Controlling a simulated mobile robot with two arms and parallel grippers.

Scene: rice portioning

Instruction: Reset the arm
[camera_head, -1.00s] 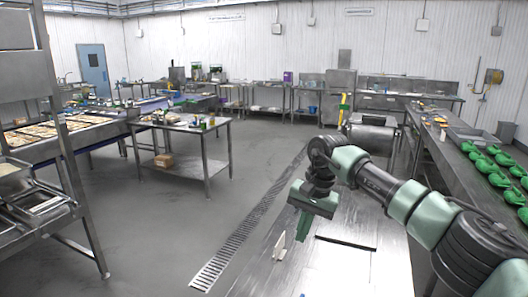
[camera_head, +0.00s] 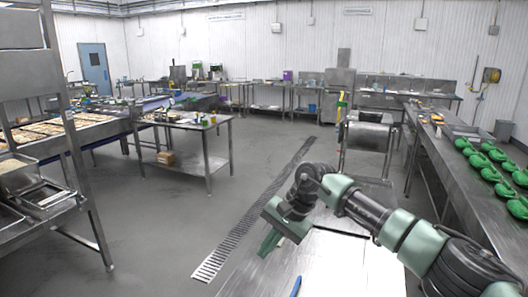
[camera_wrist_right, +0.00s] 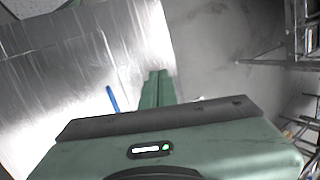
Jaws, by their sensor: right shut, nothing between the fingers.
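My right gripper (camera_head: 268,243) is green and shut, with nothing between its fingers. It is over the left edge of the metal table (camera_head: 345,270) in front of me. In the right wrist view its closed green fingers (camera_wrist_right: 155,88) point away over the shiny tabletop (camera_wrist_right: 85,50), near its edge with the grey floor. My right arm comes in from the lower right of the head view. My left gripper is not in view.
A thin blue object (camera_head: 296,287) lies on the table, and it also shows in the wrist view (camera_wrist_right: 112,98). A counter with several green bowl-like items (camera_head: 490,174) runs along the right. A steel rack (camera_head: 75,150) stands left. The floor (camera_head: 180,225) between is clear.

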